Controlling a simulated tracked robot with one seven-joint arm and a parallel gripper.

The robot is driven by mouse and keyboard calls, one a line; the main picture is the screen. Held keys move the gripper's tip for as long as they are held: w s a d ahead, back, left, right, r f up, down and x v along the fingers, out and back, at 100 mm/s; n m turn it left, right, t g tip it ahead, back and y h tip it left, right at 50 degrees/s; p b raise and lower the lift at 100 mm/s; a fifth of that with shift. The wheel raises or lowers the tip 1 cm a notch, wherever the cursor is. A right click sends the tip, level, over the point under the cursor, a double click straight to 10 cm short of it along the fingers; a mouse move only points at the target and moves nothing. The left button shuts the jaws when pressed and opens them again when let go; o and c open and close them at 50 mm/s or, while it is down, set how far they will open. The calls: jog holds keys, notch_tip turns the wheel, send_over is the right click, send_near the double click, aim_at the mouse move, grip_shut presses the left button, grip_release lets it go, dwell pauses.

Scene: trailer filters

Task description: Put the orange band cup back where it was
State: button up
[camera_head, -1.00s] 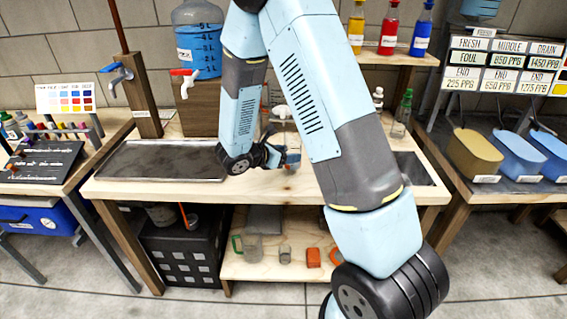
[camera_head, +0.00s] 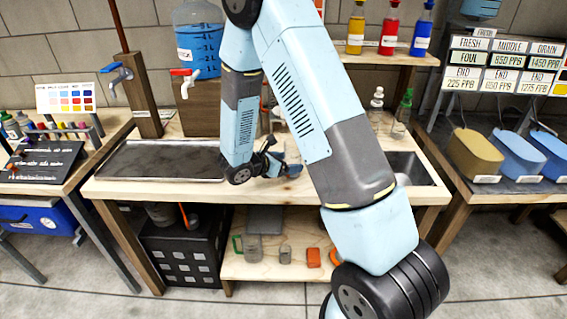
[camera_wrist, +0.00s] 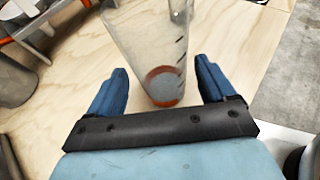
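The orange band cup (camera_wrist: 150,45) is a clear, tall cup with dark marks on its side and an orange band low down. In the wrist view it stands on the pale wooden bench top, between and just beyond my fingertips. My gripper (camera_wrist: 160,82) is open, with a blue finger on each side of the cup and visible gaps to it. In the head view my gripper (camera_head: 288,170) is low over the middle of the bench (camera_head: 210,193). The cup cannot be made out clearly there, as my arm covers that area.
A dark tray (camera_head: 160,162) is set in the bench at left, and a basin (camera_head: 415,172) at right. Bottles (camera_head: 403,108) stand at the back right. A wooden block with a red tap (camera_head: 186,75) stands behind. The lower shelf holds a green-handled mug (camera_head: 250,247).

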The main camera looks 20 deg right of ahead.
jog(key=shift+a+r, duration=0.15)
jog(key=v, duration=1.2)
jog(key=s+d+r+m+g+y, duration=0.2)
jog(key=s+d+r+m+g, duration=0.1)
jog(key=s+d+r+m, duration=0.3)
jog(key=s+d+r+m+g+y, duration=0.2)
jog(key=s+d+r+m, duration=0.35)
jog(key=r, duration=0.35)
jog(key=s+r+m+t+y, duration=0.5)
jog(key=s+r+m+y, duration=0.3)
jog(key=s+r+m, duration=0.3)
jog(key=shift+s+a, duration=0.45)
jog(key=shift+s, duration=0.2)
jog(key=shift+m, duration=0.25)
